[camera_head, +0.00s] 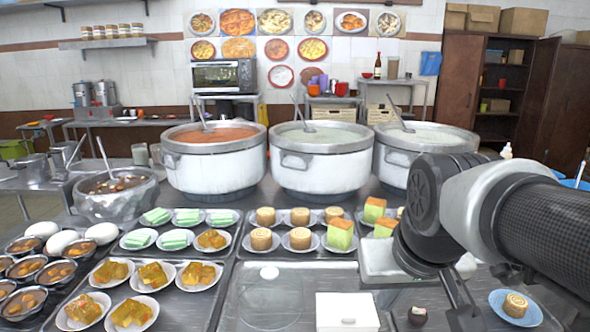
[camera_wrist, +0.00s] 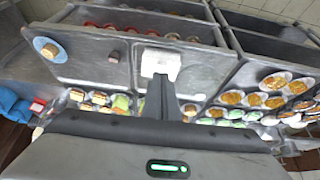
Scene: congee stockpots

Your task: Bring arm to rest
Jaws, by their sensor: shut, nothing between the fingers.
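My arm enters the head view from the right edge. Its wrist bends down over the right part of the metal counter. My gripper (camera_head: 460,300) points downward, with its lower end partly cut off by the bottom edge. In the wrist view my gripper (camera_wrist: 162,95) shows its shut fingers as a dark narrow shape above the wide grey body. Nothing is held in it. The fingers appear above the counter, near a small brown piece (camera_head: 417,315) and a blue plate with a roll cake (camera_head: 515,307), and touch neither as far as I can see.
A white box (camera_head: 346,312) sits at the front middle, left of my gripper. Three big stockpots (camera_head: 322,165) with ladles stand behind. Plates of cakes (camera_head: 300,238) lie in front of them. A metal bowl (camera_head: 115,200) stands at left. A bare tray area (camera_head: 240,310) is at front centre.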

